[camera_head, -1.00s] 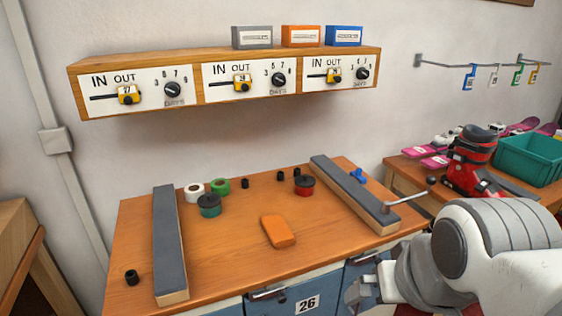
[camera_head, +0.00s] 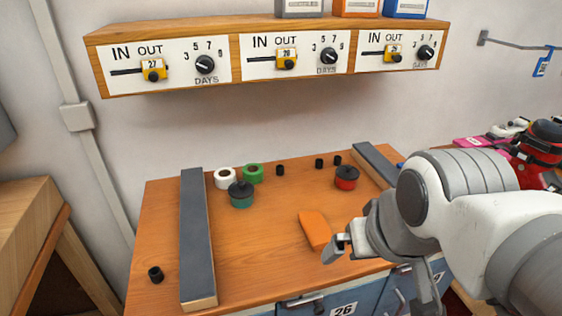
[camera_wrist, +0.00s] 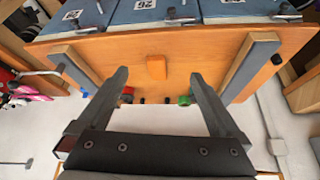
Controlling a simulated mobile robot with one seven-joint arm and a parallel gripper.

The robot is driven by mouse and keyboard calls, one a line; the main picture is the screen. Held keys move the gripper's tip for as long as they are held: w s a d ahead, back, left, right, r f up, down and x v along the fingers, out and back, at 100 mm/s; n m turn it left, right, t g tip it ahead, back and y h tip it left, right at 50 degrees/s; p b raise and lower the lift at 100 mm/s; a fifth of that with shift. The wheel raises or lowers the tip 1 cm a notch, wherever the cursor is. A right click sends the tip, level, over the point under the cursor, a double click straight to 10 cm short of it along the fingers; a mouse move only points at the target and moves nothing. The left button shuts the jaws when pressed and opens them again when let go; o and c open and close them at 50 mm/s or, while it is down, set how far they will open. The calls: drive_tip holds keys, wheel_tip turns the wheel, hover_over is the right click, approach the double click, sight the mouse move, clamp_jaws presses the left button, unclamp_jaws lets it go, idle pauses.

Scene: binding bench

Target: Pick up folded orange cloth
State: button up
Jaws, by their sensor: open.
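The folded orange cloth (camera_head: 315,229) lies flat on the wooden bench top (camera_head: 255,255), right of centre and near the front edge. In the wrist view the cloth (camera_wrist: 156,67) shows whole, ahead of and between my two fingers. My gripper (camera_head: 338,247) is beside the cloth's lower right in the head view, and overlaps the bench edge there. In the wrist view my gripper (camera_wrist: 156,75) has its fingers wide apart with nothing between them, and it is apart from the cloth.
Grey-topped rails stand at the left (camera_head: 197,235) and right (camera_head: 375,163) of the bench. A green-based pot (camera_head: 241,196), a red pot (camera_head: 346,178), white (camera_head: 223,178) and green (camera_head: 252,173) rolls and small black pieces sit farther back. The bench around the cloth is clear.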

drive_tip(key=w+r+g+p, duration=0.1)
drive_tip(key=w+r+p, duration=0.15)
drive_tip(key=w, duration=0.25)
drive_tip(key=n+g+p, duration=0.2)
drive_tip(key=g+p, duration=0.3)
hover_over(317, 226)
wheel_tip(317, 226, down, 4)
wheel_tip(317, 226, down, 18)
drive_tip(key=shift+r+b, duration=0.25)
drive_tip(key=shift+b, duration=0.25)
drive_tip(key=c, duration=1.3)
drive_tip(key=shift+o, duration=0.2)
drive_tip(key=shift+r, duration=0.1)
